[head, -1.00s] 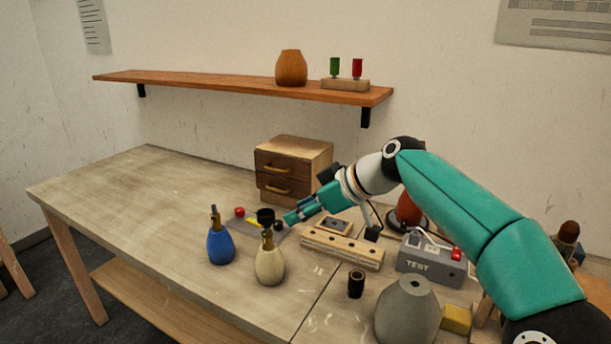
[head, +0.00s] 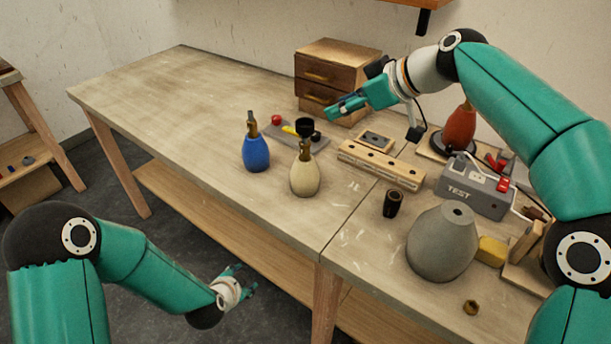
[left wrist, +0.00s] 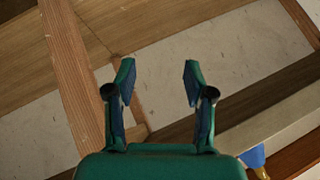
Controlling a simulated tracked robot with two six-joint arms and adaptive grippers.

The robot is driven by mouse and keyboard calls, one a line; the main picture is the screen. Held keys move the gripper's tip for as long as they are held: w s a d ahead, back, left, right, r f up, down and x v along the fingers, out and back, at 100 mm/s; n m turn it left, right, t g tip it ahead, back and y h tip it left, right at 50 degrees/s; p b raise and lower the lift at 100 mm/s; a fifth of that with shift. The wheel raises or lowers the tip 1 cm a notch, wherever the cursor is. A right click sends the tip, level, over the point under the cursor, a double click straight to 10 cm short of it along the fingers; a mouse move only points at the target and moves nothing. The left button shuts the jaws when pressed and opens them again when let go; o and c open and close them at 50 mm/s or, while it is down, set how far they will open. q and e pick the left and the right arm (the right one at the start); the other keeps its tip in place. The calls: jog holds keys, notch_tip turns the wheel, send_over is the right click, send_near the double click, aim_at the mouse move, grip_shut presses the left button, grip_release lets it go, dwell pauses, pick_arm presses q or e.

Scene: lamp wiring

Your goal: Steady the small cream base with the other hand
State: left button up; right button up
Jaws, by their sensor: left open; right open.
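The small cream base (head: 305,178) stands upright on the bench, with a brass neck and a black cup-shaped part (head: 304,127) at its top. Whether the cup is seated on the neck, I cannot tell. My right gripper (head: 336,110) is open and empty, above and to the right of the cup, apart from it. My left gripper (head: 252,282) is open and empty, low in front of the bench and well below the cream base. It also shows open in the left wrist view (left wrist: 156,82), where the cream base is not seen.
A blue base (head: 257,154) stands left of the cream one, with a grey tray (head: 318,145) behind. A wooden block with holes (head: 380,165), dark cylinder (head: 393,204), large grey base (head: 441,243) and test box (head: 475,188) stand right. The bench's front edge lies between my left gripper and the bases.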

aim_at(305, 155)
pick_arm(q)
jog(key=w+r+m+t+y, duration=0.25)
jog(key=w+r, duration=0.25)
jog(key=r, duration=0.5)
jog(key=w+r+m+t+y, duration=0.1)
jog(key=w+r+m+t, duration=0.35)
jog(key=r, duration=0.65)
jog(key=s+d+r+n+g+h, duration=0.1)
jog(key=s+d+r+n, duration=0.2)
jog(key=d+r+n, duration=0.35)
jog(key=s+d+r+n+g+h, duration=0.1)
jog(key=s+d+r+n, duration=0.25)
jog(key=d+n, duration=0.6)
jog(key=shift+n, duration=0.3)
jog(key=x, duration=1)
jog(key=r+x, duration=0.1)
jog(key=x, duration=0.5)
jog(key=shift+w+a+f, duration=0.1)
jog(key=shift+w+a, duration=0.15)
jog(key=shift+w, duration=0.05)
grip_shut()
jog(key=shift+f, duration=0.1)
